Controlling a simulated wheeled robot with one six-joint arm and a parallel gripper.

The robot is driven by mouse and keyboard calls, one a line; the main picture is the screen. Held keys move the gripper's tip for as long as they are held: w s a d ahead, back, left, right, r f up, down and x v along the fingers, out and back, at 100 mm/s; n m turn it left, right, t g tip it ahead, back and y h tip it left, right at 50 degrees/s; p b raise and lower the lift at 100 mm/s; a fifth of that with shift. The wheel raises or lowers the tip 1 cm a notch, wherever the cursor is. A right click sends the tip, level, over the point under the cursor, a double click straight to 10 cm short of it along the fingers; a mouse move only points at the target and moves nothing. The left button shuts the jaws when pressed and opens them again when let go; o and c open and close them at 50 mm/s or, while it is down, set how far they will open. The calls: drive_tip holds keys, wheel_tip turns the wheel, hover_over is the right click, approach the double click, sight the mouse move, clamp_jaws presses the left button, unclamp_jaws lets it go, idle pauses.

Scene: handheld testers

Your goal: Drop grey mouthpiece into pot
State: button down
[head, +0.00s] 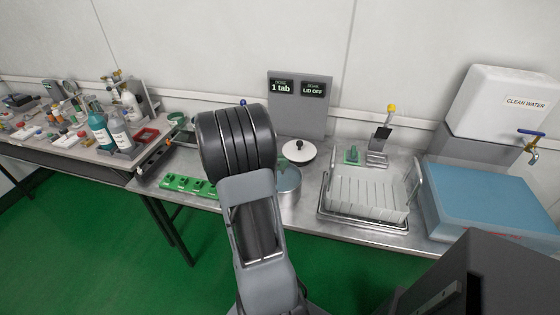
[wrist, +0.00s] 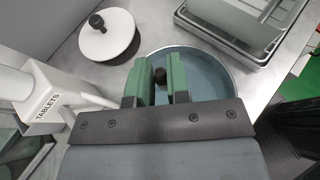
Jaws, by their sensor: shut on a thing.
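In the wrist view my gripper (wrist: 160,77) is shut on a small dark grey-brown piece (wrist: 160,76), which I take to be the mouthpiece; only its end shows between the green fingers. The fingers are over the pot (wrist: 228,64), a round metal vessel with bluish contents. The height of the piece above the contents is hard to tell. In the head view the pot (head: 289,181) stands on the steel table, partly hidden by my arm, which also hides my gripper. The pot's white lid (head: 299,152) with a black knob lies behind it, off the pot.
A white tablets dispenser (wrist: 48,103) stands left of my gripper. A drying rack (head: 366,192) is right of the pot, with a blue-topped box (head: 485,200) and a water tank (head: 505,105) farther right. A green slotted tray (head: 187,185) lies left. A sign board (head: 300,100) stands behind.

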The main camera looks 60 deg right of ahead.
drive_tip(key=shift+f, duration=0.6)
drive_tip(key=c, duration=1)
unclamp_jaws()
drive_tip(key=shift+r, duration=0.1)
drive_tip(key=v, duration=1.3)
drive_tip(key=shift+w+a+p, duration=0.25)
drive_tip(key=shift+a+p, duration=0.05)
drive_tip(key=shift+a, duration=0.05)
